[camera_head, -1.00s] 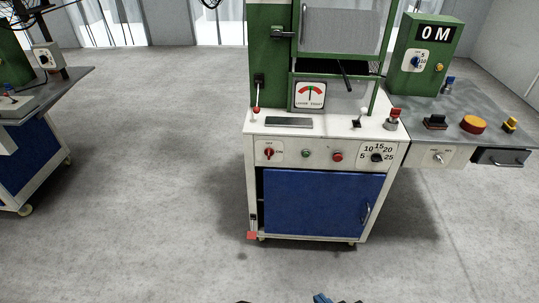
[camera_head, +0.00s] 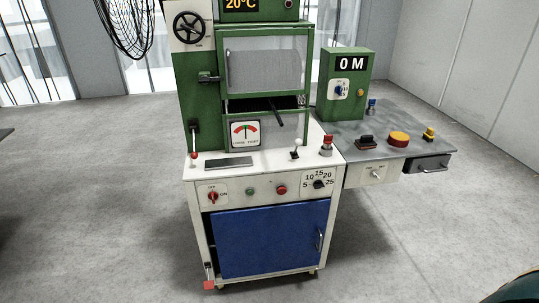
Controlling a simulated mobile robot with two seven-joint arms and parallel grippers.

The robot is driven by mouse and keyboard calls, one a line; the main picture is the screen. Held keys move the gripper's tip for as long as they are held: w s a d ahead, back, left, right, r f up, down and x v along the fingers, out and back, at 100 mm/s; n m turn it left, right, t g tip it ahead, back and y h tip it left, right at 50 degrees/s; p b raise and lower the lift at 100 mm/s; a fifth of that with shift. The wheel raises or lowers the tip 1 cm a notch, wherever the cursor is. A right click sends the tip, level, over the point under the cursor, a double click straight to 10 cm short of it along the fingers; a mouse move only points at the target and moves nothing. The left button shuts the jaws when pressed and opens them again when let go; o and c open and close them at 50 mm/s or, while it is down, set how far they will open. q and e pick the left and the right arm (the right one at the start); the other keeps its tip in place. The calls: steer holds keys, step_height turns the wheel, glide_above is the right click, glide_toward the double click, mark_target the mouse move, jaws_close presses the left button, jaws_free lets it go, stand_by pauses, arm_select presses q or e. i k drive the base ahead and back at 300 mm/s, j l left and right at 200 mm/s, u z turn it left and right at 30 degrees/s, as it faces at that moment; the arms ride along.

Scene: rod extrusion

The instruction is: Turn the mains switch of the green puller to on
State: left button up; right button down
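The green puller (camera_head: 199,122) stands ahead of me, with a white cabinet base and a blue door (camera_head: 270,239). Its red rotary mains switch (camera_head: 213,197) sits at the left of the white front panel, on a plate marked OFF at the top and ON at the right. The red knob looks upright, toward OFF, though it is small in the picture. Neither of my grippers can be made out in the head view.
A green button (camera_head: 250,191), a red button (camera_head: 281,190) and a black numbered dial (camera_head: 318,184) share the front panel. A grey side table (camera_head: 375,130) with a 0 M display box (camera_head: 345,85) joins at the right. A red pedal (camera_head: 209,285) sits low at front left. Open floor lies in front.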

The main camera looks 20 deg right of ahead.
mark_target(212, 197)
steer(key=i+l+z, duration=0.75)
steer(key=k+j, duration=0.05)
